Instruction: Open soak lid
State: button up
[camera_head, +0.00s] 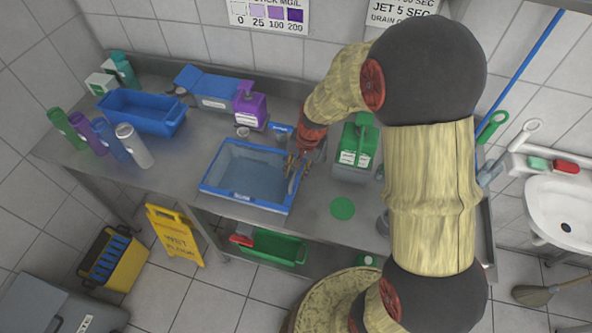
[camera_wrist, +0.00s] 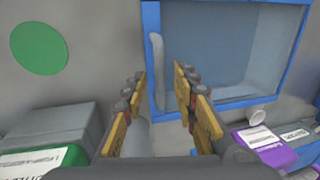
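The soak tub (camera_head: 205,188) is a blue-rimmed rectangular tub on the steel bench in the head view. Its rim (camera_wrist: 232,104) also shows in the wrist view, around a flat grey-blue panel or interior. I cannot tell whether a clear lid covers it. A pale grey-blue bar (camera_wrist: 156,62), like a handle, runs along the tub's near side in the wrist view. My gripper (camera_head: 293,163) is at the tub's right edge, pointing down. In the wrist view my gripper (camera_wrist: 159,82) is open, with its two fingers apart and the bar appearing between their tips. Contact cannot be told.
A green jug (camera_head: 355,150) stands close right of my gripper. A purple pump bottle (camera_head: 249,106) stands behind the tub. A green disc (camera_head: 342,208) lies on the bench's front right. A blue tray (camera_head: 140,122) and several bottles stand at left.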

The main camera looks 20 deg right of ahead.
jog(key=shift+c, duration=0.9)
grip_shut()
